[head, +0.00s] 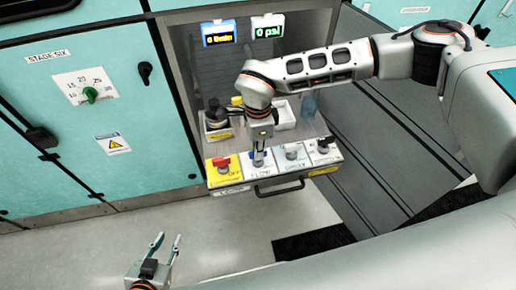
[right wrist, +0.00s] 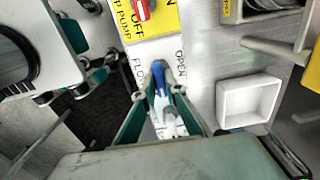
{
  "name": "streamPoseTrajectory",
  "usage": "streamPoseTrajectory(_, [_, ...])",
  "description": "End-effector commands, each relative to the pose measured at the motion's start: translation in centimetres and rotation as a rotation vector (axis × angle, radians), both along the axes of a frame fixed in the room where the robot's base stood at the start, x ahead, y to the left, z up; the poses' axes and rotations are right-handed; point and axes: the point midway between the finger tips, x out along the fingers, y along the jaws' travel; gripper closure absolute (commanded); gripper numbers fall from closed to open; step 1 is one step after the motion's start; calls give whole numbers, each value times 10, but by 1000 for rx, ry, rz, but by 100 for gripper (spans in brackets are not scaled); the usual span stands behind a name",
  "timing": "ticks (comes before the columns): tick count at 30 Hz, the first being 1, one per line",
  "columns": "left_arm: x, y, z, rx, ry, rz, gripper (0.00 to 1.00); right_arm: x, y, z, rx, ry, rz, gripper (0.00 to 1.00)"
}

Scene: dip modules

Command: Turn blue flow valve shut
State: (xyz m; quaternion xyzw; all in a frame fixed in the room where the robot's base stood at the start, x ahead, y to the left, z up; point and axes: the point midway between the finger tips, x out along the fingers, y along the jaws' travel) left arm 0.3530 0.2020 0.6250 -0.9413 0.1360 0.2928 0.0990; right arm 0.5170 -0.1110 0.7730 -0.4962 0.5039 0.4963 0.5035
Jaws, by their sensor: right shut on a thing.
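The blue flow valve (head: 258,158) is on the front panel in the head view, between the red pump switch and a grey valve. Its blue handle also shows in the right wrist view (right wrist: 160,80), beside the FLOW and OPEN labels. My right gripper (head: 260,146) points down over it in the head view. In the right wrist view its two fingers (right wrist: 162,98) stand on either side of the handle, shut on it; the lower part is partly hidden. My left gripper (head: 167,241) is open and empty, low over the floor.
A red pump switch (head: 222,163) on a yellow plate is left of the valve. Grey valve (head: 291,152) and black-handled valve (head: 323,147) are to the right. Displays reading 0 (head: 217,33) hang above. A white tray (right wrist: 249,100) lies behind the panel. A drawer handle (head: 280,188) juts out below.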

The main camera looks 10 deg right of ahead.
Motion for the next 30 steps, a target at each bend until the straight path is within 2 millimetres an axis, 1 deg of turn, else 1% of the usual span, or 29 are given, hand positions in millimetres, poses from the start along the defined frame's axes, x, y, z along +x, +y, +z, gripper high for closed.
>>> streamPoseTrajectory(7, [1, 0, 2, -1, -4, 0, 72, 1, 0, 1, 0, -1, -4, 100])
streamPoseTrajectory(8, [1, 0, 2, -1, -4, 0, 72, 1, 0, 1, 0, -1, -4, 86])
streamPoseTrajectory(9, [1, 0, 2, 0, -3, 0, 72, 1, 0, 1, 0, -1, -3, 76])
streamPoseTrajectory(10, [1, 0, 2, 0, -3, 0, 72, 1, 0, 1, 0, -1, -3, 72])
streamPoseTrajectory(19, [0, 0, 0, 1, 0, 0, 72, 0, 0, 1, 0, 0, -1, 72])
streamPoseTrajectory(22, [-1, 1, -1, 2, 1, 0, 72, 1, 0, 4, 0, -2, -1, 72])
streamPoseTrajectory(26, [0, 1, 0, 2, 0, 0, 72, 1, 0, 20, 2, -4, 1, 72])
streamPoseTrajectory(30, [0, 0, 0, 1, 0, 0, 72, 2, 0, 48, 2, -6, 0, 72])
